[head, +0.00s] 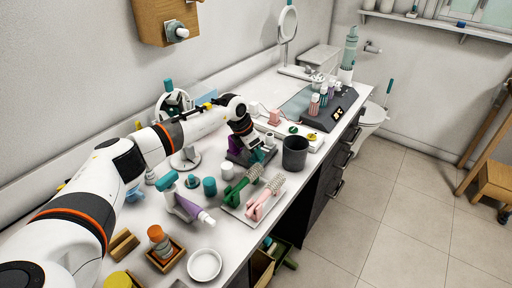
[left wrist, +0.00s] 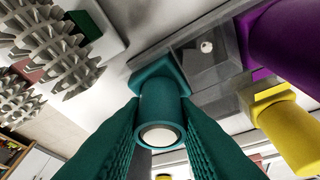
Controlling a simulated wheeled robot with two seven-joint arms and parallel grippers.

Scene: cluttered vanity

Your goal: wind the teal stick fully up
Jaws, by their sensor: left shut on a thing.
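The teal stick (left wrist: 160,112) stands in the middle of the left wrist view. It has a square collar and a round tube with a pale round face at its open end. My left gripper (left wrist: 158,140) is shut on it, with a ridged dark teal finger on each side of the tube. In the head view my left gripper (head: 258,153) reaches down at the grey holder (head: 238,158), and its fingers largely hide the stick. A purple stick (left wrist: 288,45) and a yellow stick (left wrist: 290,130) are beside it. My right gripper is not in view.
A dark grey cup (head: 295,153) stands close to the right of the gripper. Green (head: 236,190) and pink (head: 262,206) brushes lie on a white tray in front. A white box (head: 283,128) and a dark station (head: 318,108) are behind. The counter's front edge is near the cup.

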